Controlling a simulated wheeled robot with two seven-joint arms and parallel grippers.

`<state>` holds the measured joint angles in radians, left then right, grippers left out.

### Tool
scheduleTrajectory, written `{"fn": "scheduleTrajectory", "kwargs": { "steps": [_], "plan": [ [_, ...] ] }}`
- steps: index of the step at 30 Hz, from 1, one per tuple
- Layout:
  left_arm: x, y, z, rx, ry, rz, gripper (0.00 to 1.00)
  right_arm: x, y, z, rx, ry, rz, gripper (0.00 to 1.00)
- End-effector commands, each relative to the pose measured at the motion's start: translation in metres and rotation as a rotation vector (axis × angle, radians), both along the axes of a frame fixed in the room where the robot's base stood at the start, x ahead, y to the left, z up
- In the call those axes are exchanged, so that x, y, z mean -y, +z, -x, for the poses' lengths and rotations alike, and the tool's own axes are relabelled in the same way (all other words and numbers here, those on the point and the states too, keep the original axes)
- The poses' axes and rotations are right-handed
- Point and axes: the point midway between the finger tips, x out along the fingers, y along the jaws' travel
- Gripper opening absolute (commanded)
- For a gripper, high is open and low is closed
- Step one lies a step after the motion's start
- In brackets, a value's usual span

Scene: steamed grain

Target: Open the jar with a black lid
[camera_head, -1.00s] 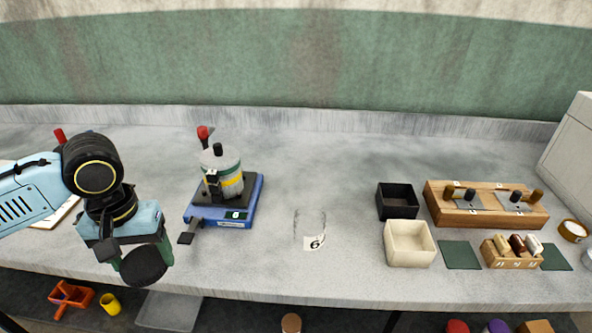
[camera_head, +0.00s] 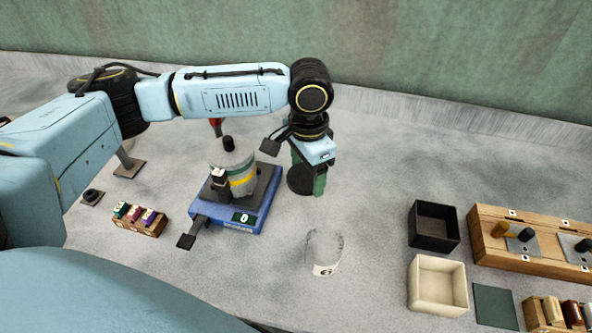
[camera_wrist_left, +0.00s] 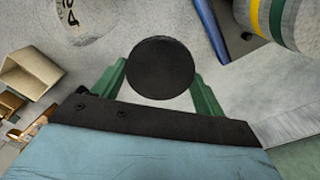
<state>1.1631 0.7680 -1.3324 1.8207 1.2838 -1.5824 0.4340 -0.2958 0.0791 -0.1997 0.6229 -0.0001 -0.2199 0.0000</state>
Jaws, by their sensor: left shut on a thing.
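A clear glass jar (camera_head: 325,246) with a white number label stands on the counter, with no lid on it. It also shows in the left wrist view (camera_wrist_left: 88,18) at the top left, partly cut off. My left gripper (camera_head: 306,176) is shut on a round black lid (camera_head: 299,181), behind and a little left of the jar in the head view. In the left wrist view the black lid (camera_wrist_left: 160,67) sits between the green fingers (camera_wrist_left: 160,82), apart from the jar. My right gripper is not in view.
A blue device (camera_head: 240,215) carrying a grey striped canister (camera_head: 232,165) stands left of the lid. A black box (camera_head: 433,227), a cream box (camera_head: 437,285) and a wooden block (camera_head: 500,245) stand at the right. A small wooden rack (camera_head: 138,221) is at the left.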

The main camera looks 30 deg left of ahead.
Motion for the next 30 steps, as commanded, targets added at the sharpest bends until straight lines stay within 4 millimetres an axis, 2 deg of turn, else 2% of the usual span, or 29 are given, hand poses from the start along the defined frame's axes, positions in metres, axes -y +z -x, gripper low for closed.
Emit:
{"fn": "scheduleTrajectory", "kwargs": {
  "steps": [1, 5, 12, 16, 23, 26, 30],
  "plan": [
    [0.001, 0.004, -0.001, -0.003, -0.099, 0.002, 0.44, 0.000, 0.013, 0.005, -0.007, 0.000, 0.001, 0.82],
    [0.002, 0.000, -0.004, 0.003, -0.368, 0.001, 0.44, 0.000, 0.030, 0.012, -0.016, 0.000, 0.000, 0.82],
    [0.001, -0.009, -0.004, 0.009, -0.856, -0.004, 0.44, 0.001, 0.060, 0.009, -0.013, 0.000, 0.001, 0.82],
    [0.000, -0.014, -0.004, 0.008, -1.070, -0.009, 0.44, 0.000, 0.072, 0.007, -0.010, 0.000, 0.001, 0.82],
    [-0.001, -0.022, -0.002, 0.007, -1.271, -0.013, 0.44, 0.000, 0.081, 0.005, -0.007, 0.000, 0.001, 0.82],
    [-0.001, -0.035, -0.002, 0.004, -1.293, -0.012, 0.44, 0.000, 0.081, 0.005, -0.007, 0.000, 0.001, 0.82],
    [-0.001, -0.063, -0.002, 0.003, -1.295, -0.013, 0.44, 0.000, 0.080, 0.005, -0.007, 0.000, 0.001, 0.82]
  ]
}}
